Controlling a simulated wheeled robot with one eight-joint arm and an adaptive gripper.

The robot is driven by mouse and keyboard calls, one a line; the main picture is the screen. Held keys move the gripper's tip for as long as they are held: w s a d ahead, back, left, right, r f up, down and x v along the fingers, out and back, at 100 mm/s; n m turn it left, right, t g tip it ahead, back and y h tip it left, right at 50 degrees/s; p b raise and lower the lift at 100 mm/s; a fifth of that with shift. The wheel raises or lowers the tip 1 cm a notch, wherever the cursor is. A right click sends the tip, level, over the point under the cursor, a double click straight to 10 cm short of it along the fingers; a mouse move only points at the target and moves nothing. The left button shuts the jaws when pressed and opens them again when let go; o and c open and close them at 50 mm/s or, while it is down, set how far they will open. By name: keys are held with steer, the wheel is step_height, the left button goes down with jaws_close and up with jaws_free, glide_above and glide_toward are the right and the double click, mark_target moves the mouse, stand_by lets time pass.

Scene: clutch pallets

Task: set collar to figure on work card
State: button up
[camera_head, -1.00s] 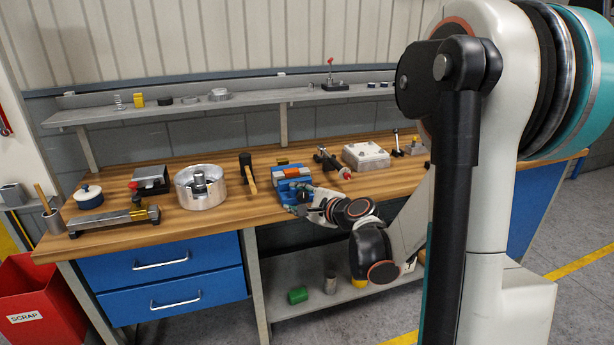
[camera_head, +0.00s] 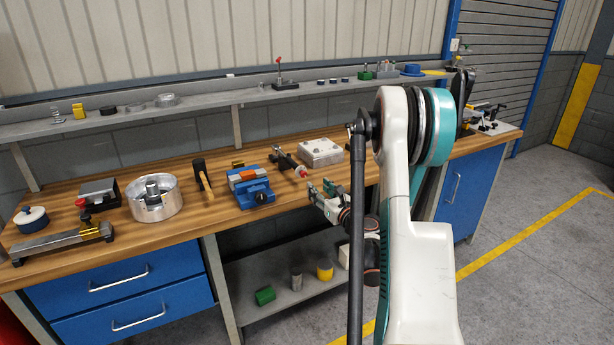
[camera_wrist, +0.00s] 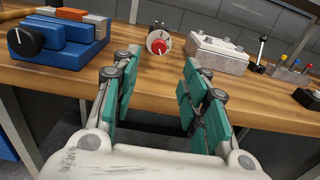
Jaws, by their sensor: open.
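A dark device with a round, red-centred end (camera_head: 290,163) lies on the bench behind my gripper. In the wrist view its pale round face with a red centre (camera_wrist: 159,43) points toward me, beyond the gap between my fingers. I cannot tell whether this is the collar, and I can make out no work card or figure. My gripper (camera_head: 321,187) is open and empty near the bench's front edge. In the wrist view its green-padded fingers (camera_wrist: 160,64) stand wide apart, touching nothing.
A blue vise (camera_head: 250,188) stands left of my gripper, with a hammer (camera_head: 203,178) beyond it. A pale box (camera_head: 320,152) stands behind to the right. A silver round housing (camera_head: 155,205) is farther left. A shelf (camera_head: 210,104) runs behind the bench.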

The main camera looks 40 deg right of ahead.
mark_target(304, 176)
steer(key=b+x, duration=0.2)
steer(key=x, duration=0.7)
steer(key=shift+w+a+f, duration=0.1)
steer(key=shift+w, duration=0.1)
jaws_close()
